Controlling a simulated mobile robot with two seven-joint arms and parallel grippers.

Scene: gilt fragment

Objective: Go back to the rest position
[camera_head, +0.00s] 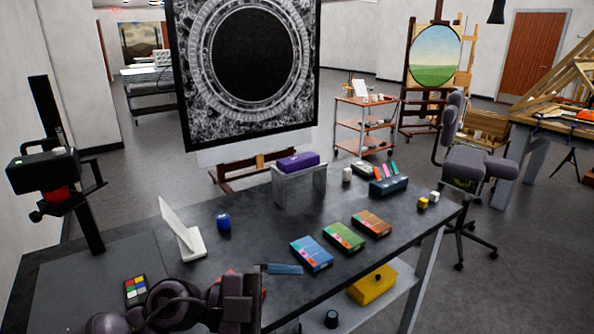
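My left arm comes in at the bottom left, and its dark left gripper (240,298) is over the near edge of the dark table (140,250). The gripper's fingers are not clear, so I cannot tell whether it is open or shut. A small blue flat piece (284,268) shows just beyond it; I cannot tell whether they touch. Something red shows partly behind the gripper. My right gripper is not in view.
On the table are a white stand (183,230), a blue jar (223,221), several coloured boxes (344,237), a colour chart (135,290) and a purple case (298,162) on a grey riser (299,185). A large framed picture (297,75) stands behind. A chair (463,180) is at the right.

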